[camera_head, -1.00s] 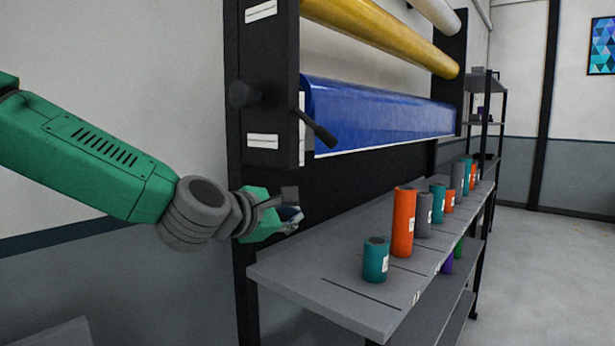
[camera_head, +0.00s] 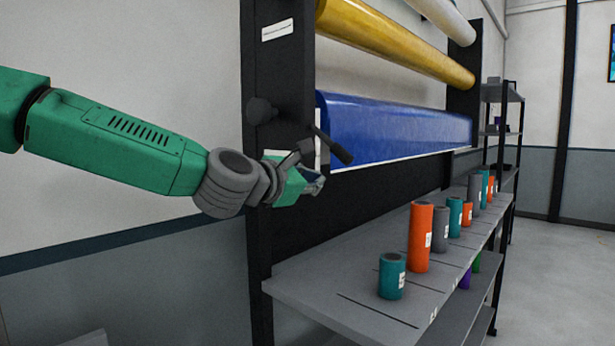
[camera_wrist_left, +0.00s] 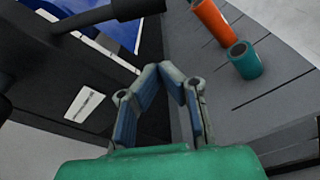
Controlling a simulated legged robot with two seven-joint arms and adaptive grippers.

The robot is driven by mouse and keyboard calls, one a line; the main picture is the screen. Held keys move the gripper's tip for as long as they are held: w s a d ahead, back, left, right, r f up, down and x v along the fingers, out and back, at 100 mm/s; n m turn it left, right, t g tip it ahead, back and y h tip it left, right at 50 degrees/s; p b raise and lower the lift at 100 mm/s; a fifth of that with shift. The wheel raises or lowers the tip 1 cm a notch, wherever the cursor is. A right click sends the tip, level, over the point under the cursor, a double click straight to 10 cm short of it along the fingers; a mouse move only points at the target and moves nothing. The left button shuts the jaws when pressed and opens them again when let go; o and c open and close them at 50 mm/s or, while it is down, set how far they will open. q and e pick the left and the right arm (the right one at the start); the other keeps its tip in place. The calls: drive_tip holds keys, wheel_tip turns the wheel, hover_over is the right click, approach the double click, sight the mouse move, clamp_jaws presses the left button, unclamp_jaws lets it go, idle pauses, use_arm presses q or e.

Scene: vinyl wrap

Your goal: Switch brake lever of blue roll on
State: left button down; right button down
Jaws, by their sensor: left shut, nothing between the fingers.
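The blue roll (camera_head: 395,130) hangs as the lowest roll on a black rack. Its dark brake lever (camera_head: 334,148) sticks out at the near end and slants down to the right. My left gripper (camera_head: 318,184) is shut and empty, just below the lever and apart from it. In the left wrist view the closed fingertips (camera_wrist_left: 172,68) meet in a point, with a dark lever-like bar (camera_wrist_left: 112,14) above and to the left, and part of the blue roll (camera_wrist_left: 122,36) behind it. My right gripper is not in view.
A dark round knob (camera_head: 261,110) sticks out of the rack post (camera_head: 257,215) left of the lever. A yellow roll (camera_head: 400,42) hangs above. A grey shelf (camera_head: 320,285) below holds several small upright rolls, including a teal one (camera_head: 391,277) and an orange one (camera_head: 420,237).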

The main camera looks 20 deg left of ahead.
sight(338, 155)
use_arm(q)
drive_tip(key=r+x, duration=0.1)
drive_tip(key=x, duration=0.5)
drive_tip(key=shift+s+d+r+p, duration=0.35)
drive_tip(key=shift+s+r+p, duration=0.15)
drive_tip(key=shift+r+p, duration=0.05)
drive_tip(key=shift+s+d+r+p, duration=0.35)
drive_tip(key=shift+s+r+p, duration=0.15)
drive_tip(key=shift+r, duration=0.05)
drive_tip(key=shift+s+a+r+n, duration=0.15)
drive_tip(key=shift+r+n, duration=0.05)
drive_tip(key=shift+n, duration=0.2)
